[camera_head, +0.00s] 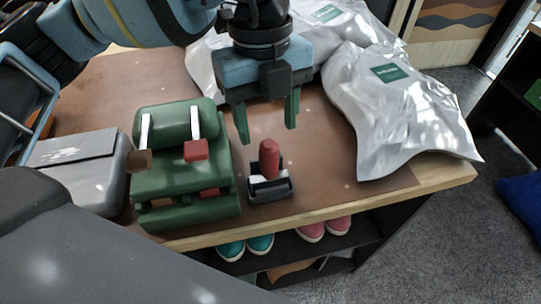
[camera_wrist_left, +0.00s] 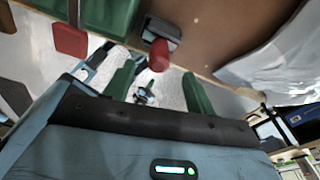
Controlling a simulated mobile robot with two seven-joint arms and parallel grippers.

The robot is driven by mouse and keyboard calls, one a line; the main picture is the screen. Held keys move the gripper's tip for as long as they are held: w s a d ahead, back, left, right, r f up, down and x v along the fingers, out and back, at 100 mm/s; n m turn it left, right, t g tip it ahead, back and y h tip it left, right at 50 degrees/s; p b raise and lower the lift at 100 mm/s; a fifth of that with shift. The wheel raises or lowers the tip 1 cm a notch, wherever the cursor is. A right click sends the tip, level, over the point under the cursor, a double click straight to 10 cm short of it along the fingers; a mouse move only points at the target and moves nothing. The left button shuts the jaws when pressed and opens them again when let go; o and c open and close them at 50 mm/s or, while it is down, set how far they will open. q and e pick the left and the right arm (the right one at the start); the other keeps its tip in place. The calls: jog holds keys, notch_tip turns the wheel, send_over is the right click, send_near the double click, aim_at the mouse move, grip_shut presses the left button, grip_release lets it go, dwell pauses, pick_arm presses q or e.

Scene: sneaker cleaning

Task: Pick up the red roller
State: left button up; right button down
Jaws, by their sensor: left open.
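The red roller (camera_head: 269,158) stands upright in a small dark holder (camera_head: 271,189) near the table's front edge. In the left wrist view the roller (camera_wrist_left: 159,56) points toward the gap between my fingers, with its holder (camera_wrist_left: 163,27) behind it. My left gripper (camera_head: 267,115) is open and empty, with its green fingers pointing down. In the head view it appears just above and behind the roller. My right gripper is not in view.
A green rack (camera_head: 180,180) with red-headed and brown-headed tools stands left of the holder. A grey box (camera_head: 75,165) is farther left. Silver bags (camera_head: 390,115) lie at the back and right. Shoes (camera_head: 245,247) sit on a shelf below the table (camera_head: 430,185).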

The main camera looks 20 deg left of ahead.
pick_arm(q)
jog(key=shift+s+d+f, duration=0.15)
jog(key=shift+s+f, duration=0.1)
jog(key=shift+s, duration=0.15)
send_over(271, 180)
jog(key=shift+w+a+f, duration=0.15)
jog(key=shift+f, duration=1.65)
jog(key=shift+w+a+f, duration=0.1)
jog(key=shift+w+f, duration=0.05)
jog(key=shift+f, duration=1.65)
jog(key=c, duration=1)
